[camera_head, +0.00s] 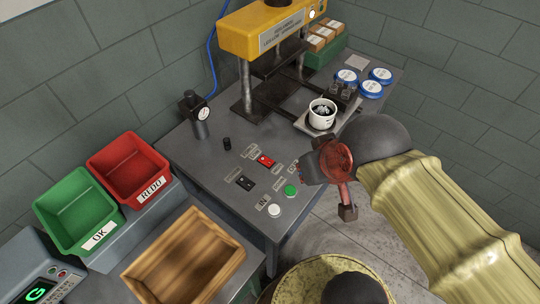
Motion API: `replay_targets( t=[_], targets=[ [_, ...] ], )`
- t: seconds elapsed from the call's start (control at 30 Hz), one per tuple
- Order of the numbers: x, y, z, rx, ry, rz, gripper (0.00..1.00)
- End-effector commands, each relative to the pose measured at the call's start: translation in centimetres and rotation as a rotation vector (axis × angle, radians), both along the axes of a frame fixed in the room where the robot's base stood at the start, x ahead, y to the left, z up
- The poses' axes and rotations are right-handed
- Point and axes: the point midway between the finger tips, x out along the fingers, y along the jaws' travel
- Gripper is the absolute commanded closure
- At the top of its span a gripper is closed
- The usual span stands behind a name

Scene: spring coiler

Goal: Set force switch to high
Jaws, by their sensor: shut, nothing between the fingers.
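Two rocker switches sit on the front of the grey bench: a red one (265,160) and a black one (246,182), each with small labels too small to read. I cannot tell from the labels which is the force switch or which setting it is at. My gripper (310,169) is shut and empty, to the right of the switches, above the bench's right front edge. It is apart from both switches. My wrist partly hides its fingers.
A green button (291,190) and a white button (274,210) lie between the switches and the bench edge. A black knob (227,144) and a gauge (203,114) stand left. Red (129,167) and green (79,209) bins are farther left.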

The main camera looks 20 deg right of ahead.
Motion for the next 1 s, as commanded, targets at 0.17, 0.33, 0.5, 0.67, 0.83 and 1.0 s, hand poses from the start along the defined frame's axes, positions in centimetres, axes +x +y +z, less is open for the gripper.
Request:
replay_targets(
  t=[0.17, 0.33, 0.5, 0.67, 0.83, 1.0],
  targets=[
    [1.2, 0.0, 0.5, -0.042, 0.029, 0.078, 1.00],
    [5.0, 0.1, 1.2, -0.163, 0.113, 0.335, 1.00],
    [10.2, 0.2, 0.8, -0.292, 0.212, 0.684, 1.00],
    [14.9, 0.3, -0.9, -0.382, 0.296, 1.028, 1.00],
    [19.5, 0.6, -4.2, -0.444, 0.366, 1.405, 1.00],
    [23.0, 0.9, -8.3, -0.467, 0.409, 1.761, 1.00]
  ],
)
